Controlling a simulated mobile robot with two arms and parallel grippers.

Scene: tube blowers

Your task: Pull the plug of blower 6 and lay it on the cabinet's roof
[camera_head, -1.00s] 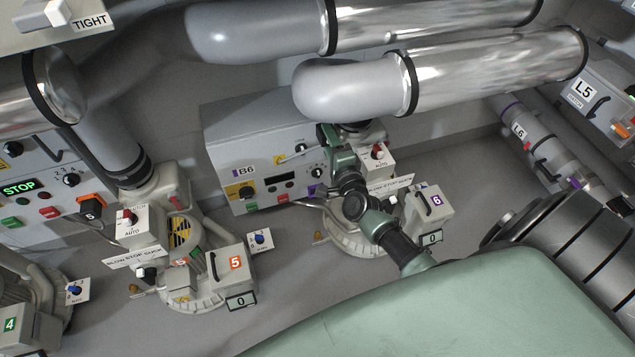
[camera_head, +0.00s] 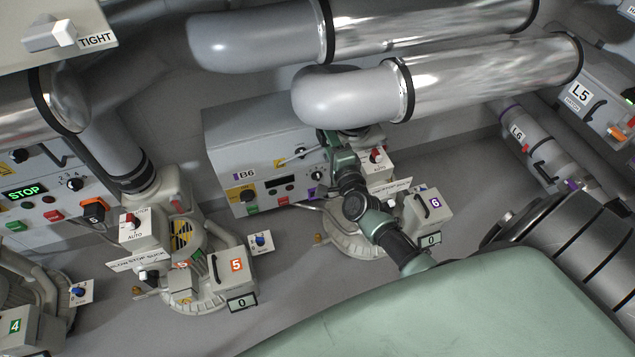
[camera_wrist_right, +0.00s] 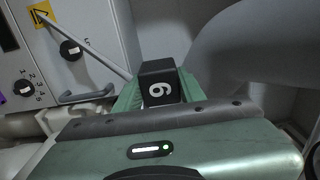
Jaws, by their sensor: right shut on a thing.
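The black plug marked 6 (camera_wrist_right: 158,82) is held between the green fingers of my right gripper (camera_wrist_right: 158,95) in the right wrist view. In the head view my right gripper (camera_head: 328,138) is at the right end of cabinet B6 (camera_head: 270,188), at about the height of its roof (camera_head: 245,130). The plug is hard to make out there, and I cannot tell whether it touches the roof. A purple socket (camera_head: 313,191) shows on the cabinet's front, apart from the plug. Blower 6 (camera_head: 430,207) stands to the right, partly covered by my right arm. My left gripper is not in view.
A large grey pipe elbow (camera_head: 325,95) hangs close above the gripper and the roof's right end. A thin rod (camera_head: 297,155) crosses the cabinet's front edge. Blower 5 (camera_head: 232,268) stands at the lower left. The roof's left part is clear.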

